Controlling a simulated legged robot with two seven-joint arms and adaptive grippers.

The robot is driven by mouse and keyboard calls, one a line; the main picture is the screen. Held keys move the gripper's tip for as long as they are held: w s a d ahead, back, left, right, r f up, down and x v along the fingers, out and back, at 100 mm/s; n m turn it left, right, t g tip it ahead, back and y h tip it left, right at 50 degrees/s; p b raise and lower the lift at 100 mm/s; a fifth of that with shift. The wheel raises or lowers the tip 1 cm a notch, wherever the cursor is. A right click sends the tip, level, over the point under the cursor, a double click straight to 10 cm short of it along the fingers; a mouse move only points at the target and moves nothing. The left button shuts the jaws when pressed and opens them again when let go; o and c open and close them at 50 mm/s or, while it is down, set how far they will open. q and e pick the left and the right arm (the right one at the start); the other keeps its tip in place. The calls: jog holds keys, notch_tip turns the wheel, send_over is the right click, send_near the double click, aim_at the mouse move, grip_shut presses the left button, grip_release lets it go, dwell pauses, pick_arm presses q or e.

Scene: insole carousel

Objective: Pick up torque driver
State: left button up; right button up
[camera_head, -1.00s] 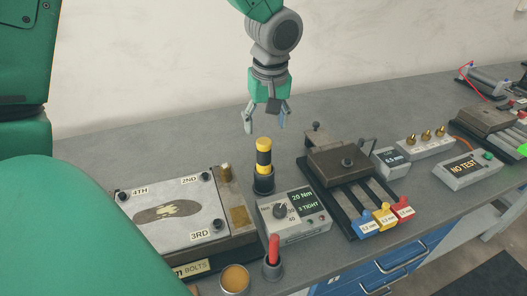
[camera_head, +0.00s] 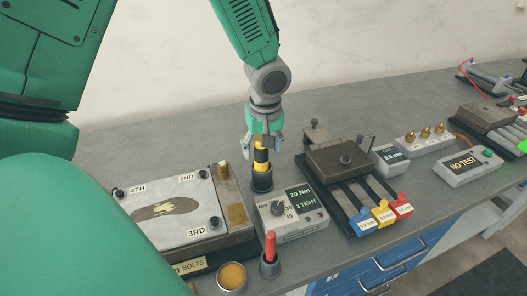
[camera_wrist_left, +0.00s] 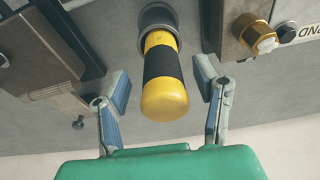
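The torque driver (camera_head: 261,160) has a yellow and black handle and stands upright in a dark round holder (camera_head: 262,182) on the bench. My left gripper (camera_head: 264,150) is open above and around the top of the handle. In the left wrist view the driver (camera_wrist_left: 163,75) lies between the two open fingers (camera_wrist_left: 165,95), with a gap on each side. Its lower end sits in the holder. My right gripper is not in view.
A torque box (camera_head: 290,214) reading 20 Nm stands in front of the driver. A bolted plate fixture (camera_head: 150,236) is to the left, and a dark block fixture (camera_head: 325,160) to the right. A red-handled tool (camera_head: 270,246) stands in front.

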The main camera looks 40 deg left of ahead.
pick_arm(q)
grip_shut()
jog(key=shift+a, duration=0.25)
notch_tip(320, 180, up, 10)
jog(key=shift+w+f+p, duration=0.1)
jog(key=shift+p, duration=0.3)
